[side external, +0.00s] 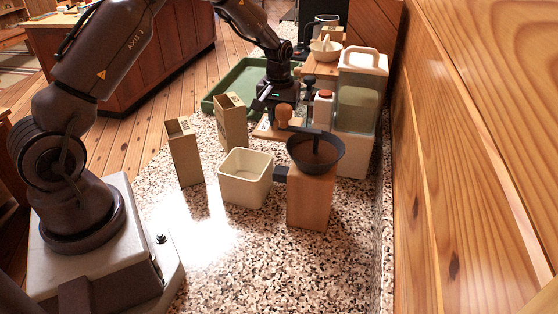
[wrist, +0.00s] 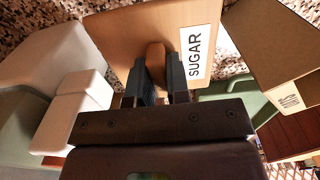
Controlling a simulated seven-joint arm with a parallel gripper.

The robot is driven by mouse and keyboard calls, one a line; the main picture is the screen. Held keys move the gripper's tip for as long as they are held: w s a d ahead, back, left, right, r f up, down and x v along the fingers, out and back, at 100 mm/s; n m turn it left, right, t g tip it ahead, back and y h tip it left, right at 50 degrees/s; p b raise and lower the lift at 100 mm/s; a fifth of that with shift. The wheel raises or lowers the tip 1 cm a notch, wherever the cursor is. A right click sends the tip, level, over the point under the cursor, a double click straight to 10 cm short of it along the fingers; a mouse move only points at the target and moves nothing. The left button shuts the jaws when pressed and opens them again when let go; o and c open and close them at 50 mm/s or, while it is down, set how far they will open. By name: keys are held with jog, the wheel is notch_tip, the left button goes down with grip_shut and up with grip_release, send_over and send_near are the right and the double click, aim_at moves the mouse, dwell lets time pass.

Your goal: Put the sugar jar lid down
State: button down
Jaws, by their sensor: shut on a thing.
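The sugar jar lid (wrist: 130,40) is a flat light-wood plate with a white SUGAR label and a rounded wooden knob (wrist: 155,56). My gripper (wrist: 160,82) is shut on this knob in the wrist view, with one dark finger on each side. In the side external view my gripper (side external: 274,100) points down at the far part of the counter, in front of the green tray. The lid's pale edge (side external: 262,132) shows low beneath it there, partly hidden. I cannot tell whether the lid touches the counter.
A clear canister with a cream lid (side external: 363,62) stands right of my gripper. Two tall narrow boxes (side external: 184,155) (side external: 231,125) stand left. A cream bin (side external: 245,180) and a dark funnel on a wooden block (side external: 311,203) stand nearer. The green tray (side external: 222,97) lies behind. The front-left counter (side external: 215,265) is clear.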

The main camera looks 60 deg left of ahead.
aim_at(279, 161)
notch_tip(279, 161, down, 10)
jog(key=shift+w+f, duration=0.15)
dwell(0.3)
jog(key=shift+f, duration=0.1)
jog(key=c, duration=1.1)
grip_release()
